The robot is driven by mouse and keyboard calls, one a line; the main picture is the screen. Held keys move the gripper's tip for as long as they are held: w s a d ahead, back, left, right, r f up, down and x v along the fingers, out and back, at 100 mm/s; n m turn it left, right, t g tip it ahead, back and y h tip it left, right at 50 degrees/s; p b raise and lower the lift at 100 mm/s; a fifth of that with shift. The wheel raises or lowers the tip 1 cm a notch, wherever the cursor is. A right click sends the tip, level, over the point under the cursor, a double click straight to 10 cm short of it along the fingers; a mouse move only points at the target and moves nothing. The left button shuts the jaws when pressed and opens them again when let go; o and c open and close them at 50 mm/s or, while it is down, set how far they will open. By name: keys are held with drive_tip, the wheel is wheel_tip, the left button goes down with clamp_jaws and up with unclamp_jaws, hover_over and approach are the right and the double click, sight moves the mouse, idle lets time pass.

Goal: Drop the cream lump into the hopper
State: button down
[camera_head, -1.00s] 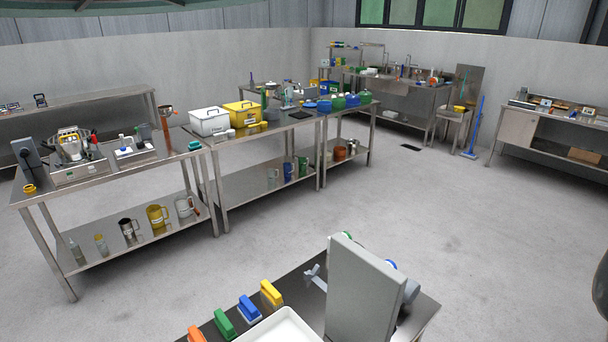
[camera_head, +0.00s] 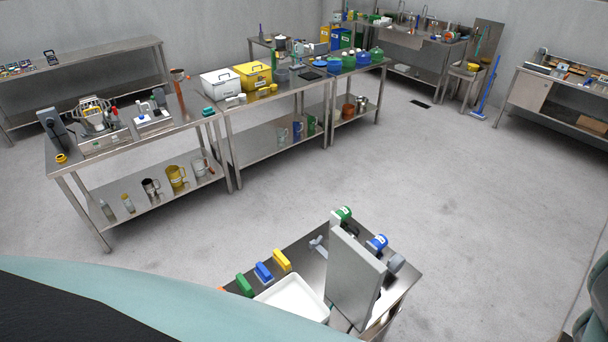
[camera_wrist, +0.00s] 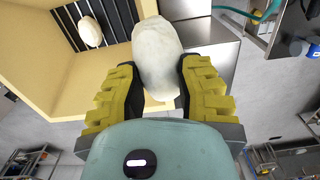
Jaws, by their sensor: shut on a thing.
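In the wrist view, my gripper (camera_wrist: 156,88) is shut on a pale cream lump (camera_wrist: 157,50), which sits between its yellow ribbed fingers and extends beyond the tips. A beige-walled box (camera_wrist: 30,48), which looks like the hopper, fills the upper left, with dark bars across its inside. A second cream lump (camera_wrist: 90,32) lies on those bars. The held lump overlaps the box's right side in the picture; I cannot tell its height above it. The head view shows neither my gripper nor the hopper.
In the wrist view, a grey metal surface (camera_wrist: 210,50) lies right of the box. In the head view, a small bench with a white tray (camera_head: 292,300) and an upright grey panel (camera_head: 352,278) stands in front. Long steel tables (camera_head: 270,110) stand behind, with open floor between.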

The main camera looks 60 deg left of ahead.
drive_tip(key=shift+s+d+r+p, duration=0.1)
drive_tip(key=shift+s+r+p, duration=0.05)
drive_tip(key=shift+s, duration=0.25)
drive_tip(key=shift+s+d+r+p, duration=0.1)
drive_tip(key=shift+s+p, duration=0.05)
drive_tip(key=shift+s, duration=0.25)
drive_tip(key=shift+d+f, duration=0.1)
drive_tip(key=shift+d, duration=0.1)
drive_tip(key=w+d+f+b, duration=0.2)
drive_tip(key=d+f+b, duration=0.3)
drive_tip(key=d+b, duration=0.4)
drive_tip(key=b, duration=0.3)
drive_tip(key=shift+w, duration=0.15)
drive_tip(key=shift+d+b, duration=0.1)
drive_tip(key=shift+b, duration=0.2)
drive_tip(key=shift+r, duration=0.1)
drive_tip(key=c, duration=0.7)
unclamp_jaws()
